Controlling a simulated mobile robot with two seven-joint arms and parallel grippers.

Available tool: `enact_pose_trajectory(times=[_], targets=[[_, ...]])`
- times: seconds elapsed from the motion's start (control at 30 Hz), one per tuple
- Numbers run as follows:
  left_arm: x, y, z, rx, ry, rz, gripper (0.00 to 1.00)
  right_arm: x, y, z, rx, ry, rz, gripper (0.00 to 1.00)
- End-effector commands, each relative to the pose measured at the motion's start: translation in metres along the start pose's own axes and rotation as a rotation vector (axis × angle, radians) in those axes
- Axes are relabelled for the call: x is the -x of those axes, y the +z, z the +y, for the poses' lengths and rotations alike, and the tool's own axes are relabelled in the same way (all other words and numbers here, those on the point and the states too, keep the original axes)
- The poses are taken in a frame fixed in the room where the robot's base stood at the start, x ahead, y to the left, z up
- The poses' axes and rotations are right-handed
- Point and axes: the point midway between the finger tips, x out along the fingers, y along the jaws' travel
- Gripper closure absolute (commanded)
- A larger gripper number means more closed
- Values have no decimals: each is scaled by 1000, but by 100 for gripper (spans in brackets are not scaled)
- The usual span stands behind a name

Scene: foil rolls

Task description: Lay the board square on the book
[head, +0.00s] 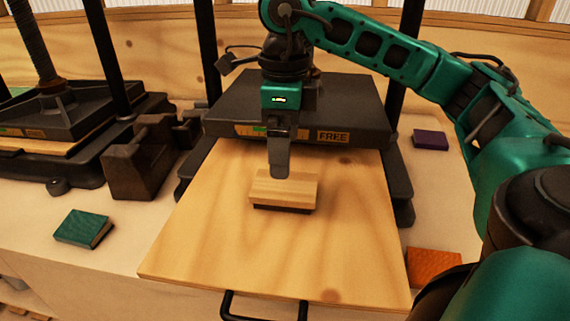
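The board (299,189), a small pale wood block, is at the middle of the large wooden plate in the head view. A dark strip, seemingly the book (283,209), shows just below its front edge; most of it is hidden. The board looks roughly lined up with it, but I cannot tell whether they touch. My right gripper (279,172) points down from above, its fingertips at the board's top. The fingers are seen edge-on, so I cannot tell whether they grip it. My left gripper is not in view.
A black press plate marked FREE (350,112) stands behind, between dark posts. A green book (83,229) lies left, a purple book (431,140) and an orange book (434,265) right. A black handle (264,316) is at the front. The wooden plate (215,240) is otherwise clear.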

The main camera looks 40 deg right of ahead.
Motion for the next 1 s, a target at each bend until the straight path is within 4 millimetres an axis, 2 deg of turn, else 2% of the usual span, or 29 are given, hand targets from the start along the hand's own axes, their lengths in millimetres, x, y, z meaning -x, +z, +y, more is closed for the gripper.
enact_pose_trajectory(times=[0.03, 0.2, 0.3, 1.0], targets=[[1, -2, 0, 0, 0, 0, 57, 13, 1, 0, 1, -2, -5, 0], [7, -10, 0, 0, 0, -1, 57, 45, 0, 0, -1, -3, -2, 0], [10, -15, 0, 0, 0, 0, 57, 52, 0, 0, -1, -1, -1, 0], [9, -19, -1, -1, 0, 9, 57, 54, 0, 0, -1, 0, 0, 0]])
